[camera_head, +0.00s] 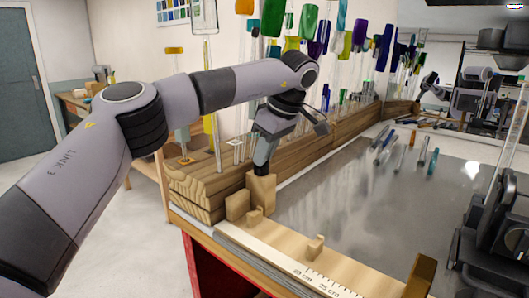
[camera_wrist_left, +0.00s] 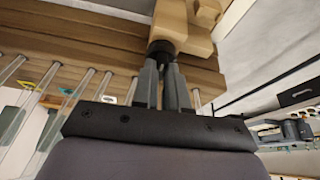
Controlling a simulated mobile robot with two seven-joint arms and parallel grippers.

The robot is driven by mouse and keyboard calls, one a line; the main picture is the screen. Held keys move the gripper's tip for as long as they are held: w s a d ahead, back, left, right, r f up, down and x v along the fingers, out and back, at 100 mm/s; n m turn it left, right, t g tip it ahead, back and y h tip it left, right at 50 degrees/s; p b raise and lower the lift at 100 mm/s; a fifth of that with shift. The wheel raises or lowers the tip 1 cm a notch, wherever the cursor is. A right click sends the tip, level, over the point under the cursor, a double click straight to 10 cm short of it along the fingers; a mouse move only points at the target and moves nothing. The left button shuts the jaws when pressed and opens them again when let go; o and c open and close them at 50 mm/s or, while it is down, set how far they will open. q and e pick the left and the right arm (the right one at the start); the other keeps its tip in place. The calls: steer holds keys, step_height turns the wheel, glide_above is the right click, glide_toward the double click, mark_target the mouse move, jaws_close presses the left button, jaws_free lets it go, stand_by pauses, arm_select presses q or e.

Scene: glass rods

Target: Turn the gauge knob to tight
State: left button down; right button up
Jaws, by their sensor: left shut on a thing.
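The gauge stands at the near corner of the workbench, as pale wooden blocks (camera_head: 262,190) beside a wooden rail with a ruler scale (camera_head: 318,280). In the left wrist view the wooden block (camera_wrist_left: 172,18) is at the top, with a dark round knob (camera_wrist_left: 162,47) at its end. My left gripper (camera_head: 262,168) points down onto the top of the block. In the left wrist view its fingers (camera_wrist_left: 164,62) are closed together on the knob. The fingers partly hide the knob, and its tight marking cannot be read. My right gripper is not clearly in view.
A thick wooden rack (camera_head: 205,185) with upright coloured glass rods runs behind the gauge. Several loose rods (camera_head: 400,150) lie at the back of the grey bench top (camera_head: 350,190). The middle of the bench is clear. A small wooden stop (camera_head: 316,247) stands on the front rail.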

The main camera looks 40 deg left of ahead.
arm_select(q)
steer(key=shift+w+n+g+h, duration=0.2)
steer(key=shift+n+g, duration=0.4)
steer(key=shift+n, duration=1)
steer(key=shift+w+n+g+h, duration=0.15)
steer(key=shift+n+g, duration=0.45)
steer(key=shift+n, duration=1)
steer(key=shift+s, duration=0.1)
steer(key=c, duration=1.2)
jaws_free()
steer(key=shift+o, duration=0.2)
